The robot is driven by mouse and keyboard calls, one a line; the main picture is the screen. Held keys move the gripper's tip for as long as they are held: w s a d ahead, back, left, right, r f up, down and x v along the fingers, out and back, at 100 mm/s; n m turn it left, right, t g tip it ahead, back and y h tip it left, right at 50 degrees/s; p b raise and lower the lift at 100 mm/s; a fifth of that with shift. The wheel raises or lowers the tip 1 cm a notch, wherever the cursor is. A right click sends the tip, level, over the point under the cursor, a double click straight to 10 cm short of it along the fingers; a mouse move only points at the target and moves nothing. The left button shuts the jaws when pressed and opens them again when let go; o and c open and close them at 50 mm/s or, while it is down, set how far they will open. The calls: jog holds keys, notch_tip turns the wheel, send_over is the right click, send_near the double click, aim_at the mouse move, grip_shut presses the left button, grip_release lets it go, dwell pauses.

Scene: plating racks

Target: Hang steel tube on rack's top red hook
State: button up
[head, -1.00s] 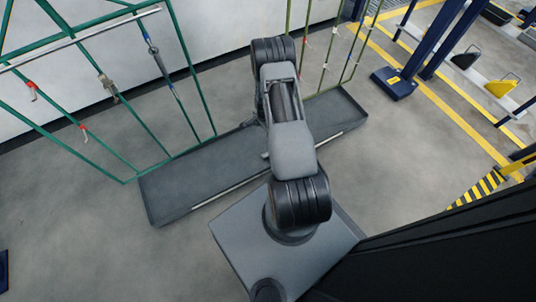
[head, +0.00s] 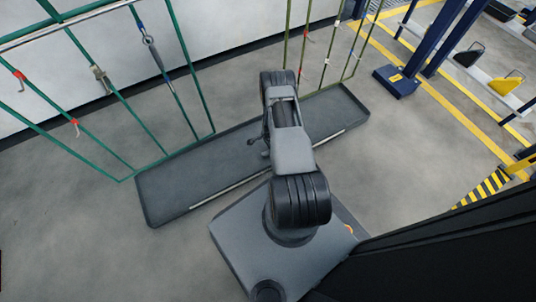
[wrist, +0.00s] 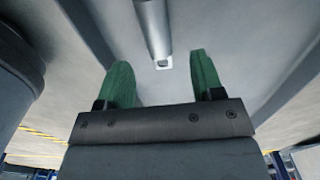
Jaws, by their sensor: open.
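The steel tube (wrist: 152,28) shows in the wrist view as a pale grey cylinder, running from the top edge to an end with a small square opening. My gripper (wrist: 160,60) has two green fingers, spread apart, with the tube's end in the gap between their tips in the picture; touching cannot be told. In the head view my arm hides the fingers, and I cannot pick out the tube for certain. The green rack (head: 176,30) stands at the left. Its top red hook (head: 19,75) is at the far left, bare, above a lower red hook (head: 75,122).
A long dark tray (head: 175,180) lies on the floor below my arm. Metal holders (head: 100,73) sit on other rack bars. An olive rack (head: 289,30) stands behind my arm. A blue post (head: 396,82) and yellow floor lines are at right. Floor at lower left is clear.

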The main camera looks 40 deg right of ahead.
notch_tip(320, 180, down, 5)
jog(key=b, duration=0.3)
jog(key=shift+s+f, duration=0.1)
jog(key=shift+f, duration=0.05)
jog(key=shift+c, duration=0.4)
grip_shut()
